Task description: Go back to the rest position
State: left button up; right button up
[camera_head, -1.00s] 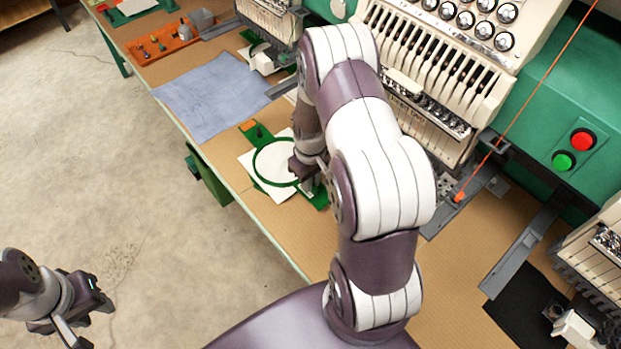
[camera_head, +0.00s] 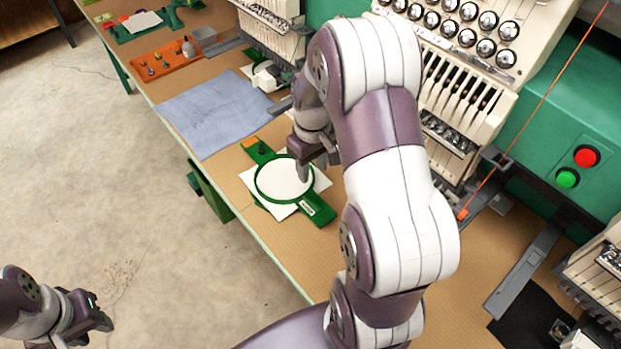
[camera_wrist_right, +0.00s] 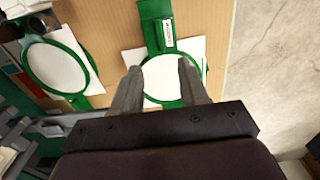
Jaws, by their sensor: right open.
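My right gripper (camera_head: 318,165) is above the table, just over the right edge of a green embroidery hoop (camera_head: 309,207) with white fabric. In the right wrist view my right gripper (camera_wrist_right: 160,75) shows its two fingers apart with nothing between them, and the hoop (camera_wrist_right: 158,30) lies beyond the fingertips on the table. My left gripper (camera_head: 95,312) is at the lower left, over the floor, away from the table. Its jaws are seen from the side, too unclear to judge.
The wooden-topped table (camera_head: 235,170) holds a blue-grey cloth (camera_head: 212,110) and an orange tray (camera_head: 165,62). Embroidery machine heads (camera_head: 455,95) stand along the back. A second hoop (camera_wrist_right: 84,55) shows in the right wrist view. The floor (camera_head: 80,160) at left is clear.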

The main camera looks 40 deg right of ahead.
jog(key=s+a+r, duration=0.1)
jog(key=s+a, duration=0.3)
jog(key=a, duration=0.2)
jog(key=s+a+r+t, duration=0.1)
jog(key=s+a, duration=0.3)
jog(key=a, duration=0.3)
jog(key=shift+s+a+r+m, duration=0.15)
jog(key=shift+s+r+m, duration=0.1)
jog(key=shift+r+m, duration=0.05)
dwell(1.6)
